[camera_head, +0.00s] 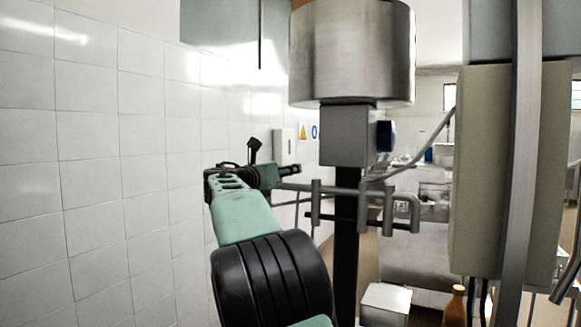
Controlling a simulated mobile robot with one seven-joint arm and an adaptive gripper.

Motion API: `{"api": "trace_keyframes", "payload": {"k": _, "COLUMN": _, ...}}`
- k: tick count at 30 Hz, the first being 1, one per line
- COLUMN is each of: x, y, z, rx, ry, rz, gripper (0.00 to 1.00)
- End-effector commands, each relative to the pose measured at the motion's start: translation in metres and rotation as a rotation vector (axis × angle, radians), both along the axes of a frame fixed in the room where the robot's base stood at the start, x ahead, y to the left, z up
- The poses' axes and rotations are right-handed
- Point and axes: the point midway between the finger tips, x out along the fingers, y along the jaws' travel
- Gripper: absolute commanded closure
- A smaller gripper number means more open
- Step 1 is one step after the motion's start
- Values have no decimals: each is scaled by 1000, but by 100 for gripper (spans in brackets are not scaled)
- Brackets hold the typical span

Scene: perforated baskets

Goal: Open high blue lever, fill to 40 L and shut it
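A large steel cylinder (352,52) stands high at the centre on a grey box (346,137). A dark blue part (386,136) sits on the right side of this box; I cannot tell whether it is the high blue lever. No other blue lever and no readable litre scale shows. My gripper (291,170) is at the end of my teal arm, left of the box and lower than the blue part. It looks apart from the blue part. Its fingers are small and dark, so I cannot tell whether they are open or shut.
Grey horizontal pipes with upright stubs (375,197) cross the dark post just right of my gripper. A beige cabinet (480,170) and a steel post (522,160) stand at right. An orange bottle (456,306) is low right. A white tiled wall (90,170) closes the left.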

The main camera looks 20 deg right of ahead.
Motion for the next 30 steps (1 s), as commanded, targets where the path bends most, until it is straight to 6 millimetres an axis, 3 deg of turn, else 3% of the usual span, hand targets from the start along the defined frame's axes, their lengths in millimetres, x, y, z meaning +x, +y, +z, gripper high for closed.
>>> {"api": "trace_keyframes", "payload": {"k": 6, "x": 19, "y": -20, "z": 1, "rx": 1, "ry": 0, "rz": -1, "gripper": 60}}
{"api": "trace_keyframes", "payload": {"k": 18, "x": 24, "y": -25, "z": 0, "rx": 2, "ry": -1, "rz": 1, "gripper": 61}}
{"api": "trace_keyframes", "payload": {"k": 28, "x": 24, "y": -25, "z": 0, "rx": 2, "ry": -1, "rz": 1, "gripper": 97}}
{"api": "trace_keyframes", "payload": {"k": 30, "x": 24, "y": -25, "z": 0, "rx": 2, "ry": -1, "rz": 1, "gripper": 100}}
